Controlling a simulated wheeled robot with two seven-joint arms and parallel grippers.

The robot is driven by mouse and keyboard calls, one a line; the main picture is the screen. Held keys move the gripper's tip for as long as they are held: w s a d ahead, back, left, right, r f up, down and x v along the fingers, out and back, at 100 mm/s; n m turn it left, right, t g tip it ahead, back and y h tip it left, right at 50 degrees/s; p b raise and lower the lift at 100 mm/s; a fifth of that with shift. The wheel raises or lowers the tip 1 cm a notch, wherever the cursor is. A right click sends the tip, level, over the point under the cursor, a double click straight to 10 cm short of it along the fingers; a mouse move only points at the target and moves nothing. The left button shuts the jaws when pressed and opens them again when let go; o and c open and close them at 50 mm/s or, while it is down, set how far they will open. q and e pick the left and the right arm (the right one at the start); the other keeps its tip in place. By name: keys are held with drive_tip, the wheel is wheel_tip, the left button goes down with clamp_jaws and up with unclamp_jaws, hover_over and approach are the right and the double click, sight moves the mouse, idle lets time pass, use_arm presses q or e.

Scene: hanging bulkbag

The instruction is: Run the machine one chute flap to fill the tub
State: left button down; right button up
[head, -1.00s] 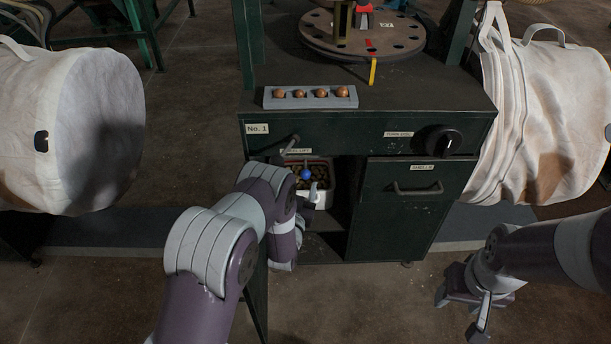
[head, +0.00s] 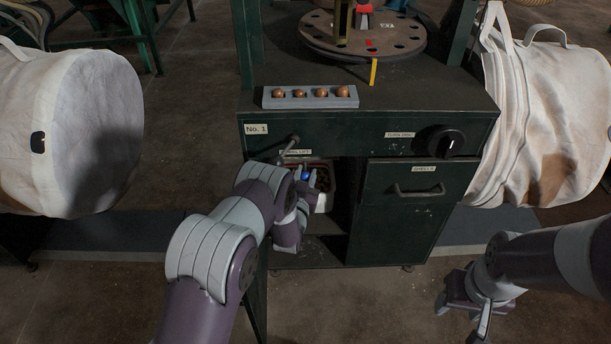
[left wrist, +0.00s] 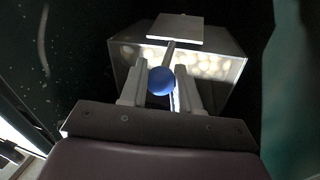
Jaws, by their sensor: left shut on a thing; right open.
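My left gripper (head: 308,183) is at the opening in the front of machine No. 1 (head: 260,200). It is shut on a blue ball knob (head: 305,176); the knob also shows between the fingers in the left wrist view (left wrist: 161,81). A rod runs from the knob to a pale flat plate (left wrist: 175,28), which looks like the flap. Behind it is a tub (left wrist: 190,85) with several pale round things inside. In the head view the tub (head: 322,203) is mostly hidden by my gripper. My right gripper (head: 472,300) is open and empty at the lower right.
A grey rack (head: 311,103) with several brown balls stands on the machine top, near a disc with holes (head: 362,40). A lever (head: 290,146), a black dial (head: 446,141) and a drawer labelled SHELLS (head: 410,205) are on the front. White bags hang on both sides.

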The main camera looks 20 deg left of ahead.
use_arm(q)
wheel_tip(320, 180, down, 2)
drive_tip(key=t+b, duration=0.1)
drive_tip(key=b, duration=0.3)
drive_tip(key=shift+s+f+t+b, duration=0.1)
drive_tip(key=shift+t+b, duration=0.2)
drive_tip(key=shift+t, duration=0.1)
drive_tip(key=shift+m, duration=0.3)
drive_tip(key=shift+r+t, duration=0.3)
drive_tip(key=shift+r, duration=0.05)
drive_tip(key=c, duration=0.9)
unclamp_jaws()
drive_tip(key=shift+o, duration=0.2)
